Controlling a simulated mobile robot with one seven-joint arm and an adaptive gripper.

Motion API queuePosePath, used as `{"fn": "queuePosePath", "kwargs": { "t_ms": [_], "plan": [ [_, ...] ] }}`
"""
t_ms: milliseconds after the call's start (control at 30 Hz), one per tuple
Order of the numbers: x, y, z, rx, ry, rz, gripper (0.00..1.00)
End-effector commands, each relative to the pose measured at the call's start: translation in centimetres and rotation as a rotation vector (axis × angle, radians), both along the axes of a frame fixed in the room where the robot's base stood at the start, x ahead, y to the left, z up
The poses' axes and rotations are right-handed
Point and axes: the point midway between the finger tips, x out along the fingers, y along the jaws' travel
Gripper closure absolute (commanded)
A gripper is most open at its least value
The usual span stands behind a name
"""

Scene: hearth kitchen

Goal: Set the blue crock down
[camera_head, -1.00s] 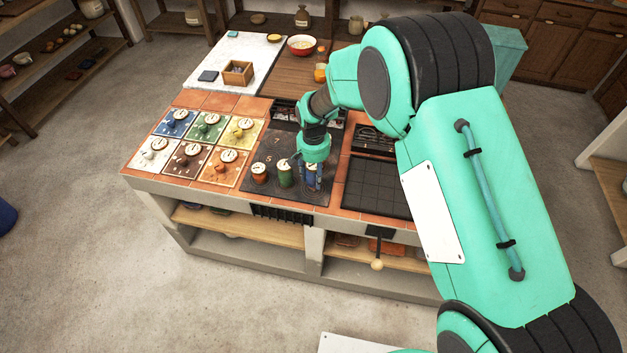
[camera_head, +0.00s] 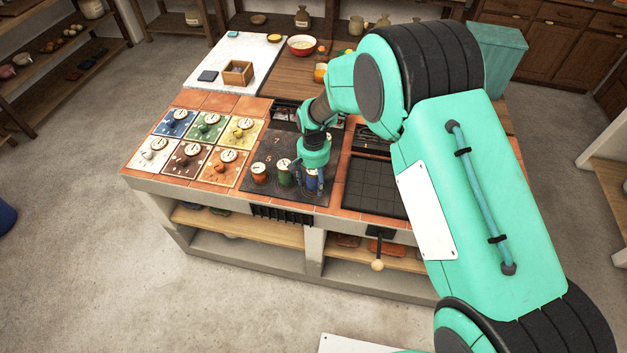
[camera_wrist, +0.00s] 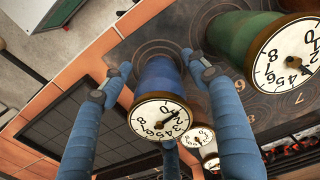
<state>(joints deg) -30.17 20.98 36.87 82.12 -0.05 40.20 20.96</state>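The blue crock (camera_head: 311,181) stands upright on the dark hob plate (camera_head: 262,185), at the right end of a front row of crocks. In the wrist view the blue crock (camera_wrist: 158,76) has a white numbered dial on top, and its base sits at a ring marking on the plate. My gripper (camera_head: 313,176) is above and around it. In the wrist view the blue fingers of my gripper (camera_wrist: 157,66) are spread on either side of the crock, with narrow gaps beside it. A third finger is partly hidden behind the dial.
A green crock (camera_head: 284,172) stands close on the left, with an orange-brown crock (camera_head: 259,173) beyond it. A black grid panel (camera_head: 375,188) lies to the right. Coloured tiles with dials fill the counter's left. A wooden box (camera_head: 237,73) is at the back.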

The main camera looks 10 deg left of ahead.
Motion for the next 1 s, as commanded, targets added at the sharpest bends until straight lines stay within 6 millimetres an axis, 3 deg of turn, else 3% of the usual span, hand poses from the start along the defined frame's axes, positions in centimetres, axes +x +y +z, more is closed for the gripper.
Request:
{"fn": "queuePosePath", "kwargs": {
  "t_ms": [367, 1000],
  "plan": [
    [0.1, 0.0, 1.5, 0.001, -0.002, 0.000, 0.40],
    [0.1, 0.0, 10.9, 0.000, -0.001, 0.000, 0.40]
  ]
}}
